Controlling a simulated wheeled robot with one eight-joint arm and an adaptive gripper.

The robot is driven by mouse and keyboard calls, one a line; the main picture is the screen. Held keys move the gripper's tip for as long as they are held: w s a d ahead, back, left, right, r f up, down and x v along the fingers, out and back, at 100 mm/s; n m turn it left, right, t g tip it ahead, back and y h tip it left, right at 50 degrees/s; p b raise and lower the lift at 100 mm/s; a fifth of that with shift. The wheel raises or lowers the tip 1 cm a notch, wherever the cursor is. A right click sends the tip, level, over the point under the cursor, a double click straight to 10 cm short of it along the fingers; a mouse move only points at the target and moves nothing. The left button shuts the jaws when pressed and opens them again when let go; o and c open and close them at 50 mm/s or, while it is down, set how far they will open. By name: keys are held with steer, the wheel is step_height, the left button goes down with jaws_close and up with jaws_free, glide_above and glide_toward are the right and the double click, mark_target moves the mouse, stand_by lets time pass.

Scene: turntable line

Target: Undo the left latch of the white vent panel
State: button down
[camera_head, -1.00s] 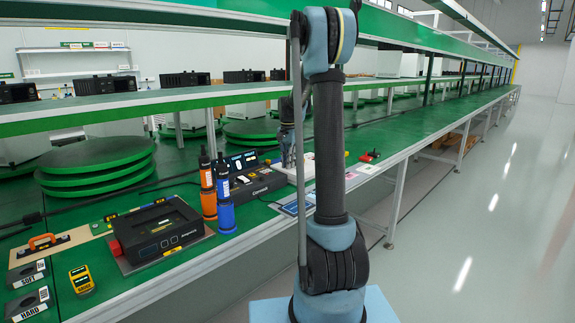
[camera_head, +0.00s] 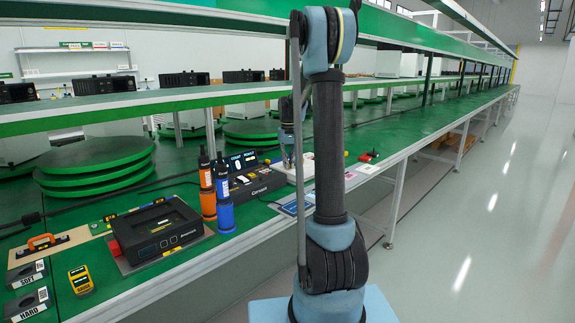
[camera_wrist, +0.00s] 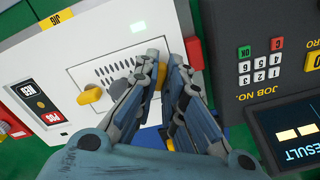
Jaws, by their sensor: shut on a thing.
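The white vent panel (camera_wrist: 80,75) is on the face of a white box in the wrist view, with rows of dark slots. A yellow latch (camera_wrist: 92,93) stands at its left side, clear of my fingers. A grey knob (camera_wrist: 122,86) is near its middle, partly behind a finger. My gripper (camera_wrist: 163,72) is at the panel's right side, its fingers closed around a small yellow piece (camera_wrist: 160,75) that looks like the right latch. The fingers hide most of it. In the head view the white box (camera_head: 305,161) is largely behind my arm.
A dark keypad unit with a screen (camera_wrist: 295,133) stands close on the right in the wrist view. Orange and blue bottles (camera_head: 224,195) and a black device (camera_head: 160,232) stand left on the green bench.

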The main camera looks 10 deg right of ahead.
steer(key=n, duration=0.5)
steer(key=shift+w+d+n, duration=0.1)
steer(key=shift+n, duration=0.2)
stand_by(0.4)
steer(key=c, duration=1.7)
jaws_free()
step_height(320, 180, up, 12)
steer(key=shift+f, duration=0.1)
